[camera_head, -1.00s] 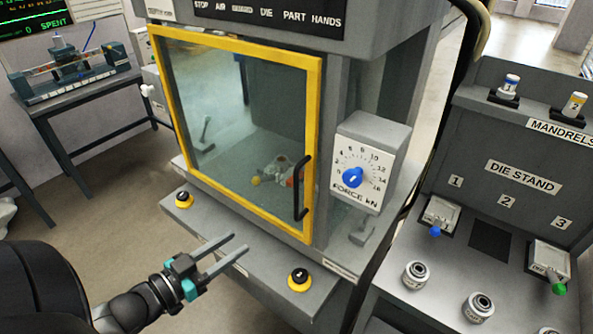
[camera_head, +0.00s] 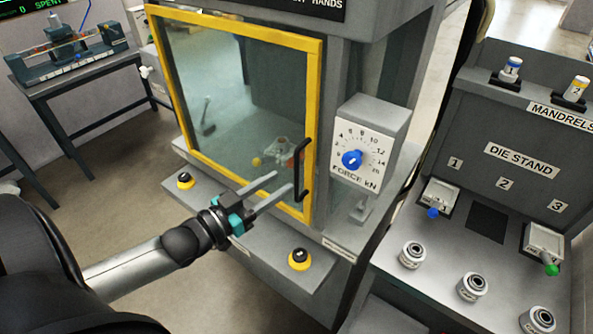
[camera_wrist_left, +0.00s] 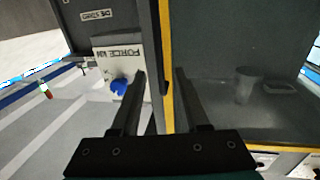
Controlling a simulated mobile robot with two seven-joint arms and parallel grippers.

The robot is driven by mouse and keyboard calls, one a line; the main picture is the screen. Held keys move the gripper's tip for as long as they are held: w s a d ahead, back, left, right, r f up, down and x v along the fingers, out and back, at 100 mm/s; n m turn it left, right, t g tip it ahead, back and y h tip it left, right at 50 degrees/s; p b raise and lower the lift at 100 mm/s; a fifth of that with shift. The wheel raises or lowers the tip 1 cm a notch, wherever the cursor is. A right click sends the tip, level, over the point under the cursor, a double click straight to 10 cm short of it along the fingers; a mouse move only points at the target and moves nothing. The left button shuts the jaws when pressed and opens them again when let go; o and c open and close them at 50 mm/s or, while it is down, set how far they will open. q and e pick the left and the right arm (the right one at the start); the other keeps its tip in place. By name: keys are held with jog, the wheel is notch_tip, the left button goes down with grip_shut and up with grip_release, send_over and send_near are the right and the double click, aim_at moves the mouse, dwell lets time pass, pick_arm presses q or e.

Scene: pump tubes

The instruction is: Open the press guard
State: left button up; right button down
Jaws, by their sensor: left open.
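The press guard (camera_head: 316,120) is a clear door in a yellow frame, and it is shut across the front of the grey press. Its black upright handle (camera_head: 299,172) is on the door's right side. My left gripper (camera_head: 282,184) is open and empty, with its fingertips close to the handle's lower half. In the left wrist view, the fingertips (camera_wrist_left: 160,76) straddle a dark upright bar beside the yellow frame edge (camera_wrist_left: 168,80), which looks like the handle. I cannot tell whether the bar is between the fingers or just beyond them. My right gripper is not in view.
The force dial box (camera_head: 367,150) with its blue knob stands just right of the guard. Black-and-yellow buttons (camera_head: 300,259) (camera_head: 185,181) sit on the ledge below. The die stand (camera_head: 515,165) is at the right. Floor is open left of the press.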

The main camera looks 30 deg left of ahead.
pick_arm(q)
send_over(297, 198)
jog(key=shift+w+a, duration=0.2)
jog(key=shift+w, duration=0.05)
dwell(0.4)
grip_shut()
dwell(1.2)
